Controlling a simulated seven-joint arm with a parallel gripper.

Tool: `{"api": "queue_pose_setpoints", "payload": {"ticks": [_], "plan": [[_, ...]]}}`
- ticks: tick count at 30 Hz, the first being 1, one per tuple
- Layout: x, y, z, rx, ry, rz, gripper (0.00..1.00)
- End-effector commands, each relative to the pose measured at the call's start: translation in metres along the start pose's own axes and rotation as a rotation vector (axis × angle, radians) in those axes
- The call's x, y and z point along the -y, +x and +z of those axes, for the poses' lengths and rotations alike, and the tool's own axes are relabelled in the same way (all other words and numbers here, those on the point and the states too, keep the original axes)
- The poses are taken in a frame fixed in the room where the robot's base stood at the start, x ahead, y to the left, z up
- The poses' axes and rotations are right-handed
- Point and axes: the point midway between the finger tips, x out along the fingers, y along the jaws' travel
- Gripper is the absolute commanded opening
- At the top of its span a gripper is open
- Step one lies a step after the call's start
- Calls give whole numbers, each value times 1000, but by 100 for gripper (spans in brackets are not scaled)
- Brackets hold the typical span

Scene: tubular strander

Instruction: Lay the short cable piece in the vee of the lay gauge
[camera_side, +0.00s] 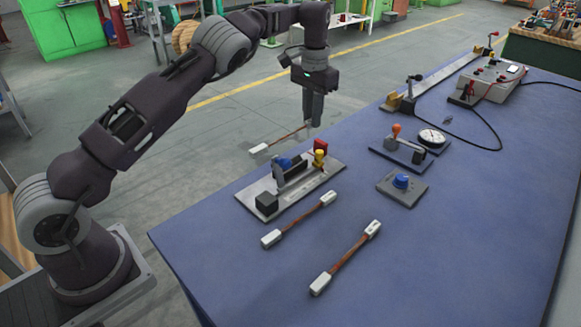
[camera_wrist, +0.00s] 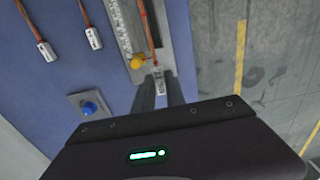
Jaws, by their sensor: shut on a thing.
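My gripper (camera_side: 312,122) is shut on one end of a short cable piece (camera_side: 284,138), a brown strand with pale end blocks. The piece hangs in the air beyond the gauge, sloping down to the left. In the wrist view, its near end lies between my fingers (camera_wrist: 161,82) and its brown strand (camera_wrist: 147,22) runs away over the gauge plate's edge. What looks like the lay gauge (camera_side: 322,178) is a grey plate with a scale strip, dark blocks, and blue, red and yellow parts. It also shows in the wrist view (camera_wrist: 123,35). Its vee is not clearly visible.
Two similar cable pieces (camera_side: 298,220) (camera_side: 345,258) lie on the blue table (camera_side: 440,270) in front of the gauge. A block with a blue knob (camera_side: 402,187), a dial device (camera_side: 430,138) and a long rail (camera_side: 440,80) stand to the right. The front right table area is clear.

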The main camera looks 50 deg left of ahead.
Motion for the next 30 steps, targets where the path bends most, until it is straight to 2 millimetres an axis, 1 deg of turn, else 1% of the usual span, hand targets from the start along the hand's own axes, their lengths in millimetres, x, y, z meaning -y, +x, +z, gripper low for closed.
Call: {"api": "queue_pose_setpoints", "payload": {"ticks": [3,6,10,15,22,28,29,30], "plan": [[-1,30,1,7,0,0,0],[-1,50,0,4,0,0,0],[-1,65,0,3,2,-1,0],[-1,94,0,4,1,-1,0],[0,96,0,0,2,-1,0],[0,101,0,1,1,-1,0],[0,101,0,1,1,-1,21],[0,101,0,1,1,-1,25]]}}
